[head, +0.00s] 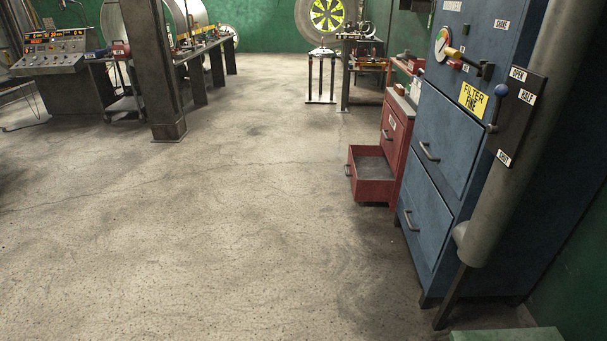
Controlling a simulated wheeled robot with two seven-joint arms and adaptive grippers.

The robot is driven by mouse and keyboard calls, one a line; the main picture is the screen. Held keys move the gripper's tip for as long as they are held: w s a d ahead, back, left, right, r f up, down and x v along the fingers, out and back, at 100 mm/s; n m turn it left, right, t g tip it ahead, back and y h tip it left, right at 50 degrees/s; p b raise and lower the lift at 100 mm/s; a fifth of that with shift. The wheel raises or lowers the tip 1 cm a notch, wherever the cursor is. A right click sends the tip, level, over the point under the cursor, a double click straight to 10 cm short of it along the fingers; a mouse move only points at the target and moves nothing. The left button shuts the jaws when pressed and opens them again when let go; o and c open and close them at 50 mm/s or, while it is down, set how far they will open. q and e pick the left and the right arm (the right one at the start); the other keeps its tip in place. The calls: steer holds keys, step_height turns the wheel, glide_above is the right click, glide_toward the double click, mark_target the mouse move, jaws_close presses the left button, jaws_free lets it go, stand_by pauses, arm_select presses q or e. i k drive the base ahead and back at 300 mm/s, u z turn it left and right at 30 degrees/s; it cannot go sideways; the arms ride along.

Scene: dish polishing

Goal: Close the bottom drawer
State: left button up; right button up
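A red cabinet (396,134) stands on the floor right of centre, beside a tall blue cabinet. Its bottom drawer (374,190) is pulled out to the left, close to the floor. The drawer's grey inside shows and looks empty. A handle (348,171) sits on the drawer's front face. The drawer above it is shut and has its own handle (387,136). Neither of my grippers shows in the head view.
The blue cabinet (433,165) with a grey pipe (507,150) stands nearer on the right. A steel post (152,70) and a control console (62,62) stand at the left. Workbenches line the back. The concrete floor (220,240) in front and left of the drawer is clear.

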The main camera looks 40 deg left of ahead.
mark_target(373, 171)
steer(key=u, duration=0.7)
steer(key=i, duration=1.25)
steer(key=u, duration=0.65)
steer(key=i, duration=2.15)
steer(key=z, duration=0.25)
steer(key=k, duration=0.95)
steer(key=u, duration=1)
steer(key=i, duration=2.1)
steer(key=z, duration=0.6)
steer(key=i, duration=1.25)
steer(key=z, duration=1.8)
steer(key=i, duration=0.75)
steer(key=z, duration=0.6)
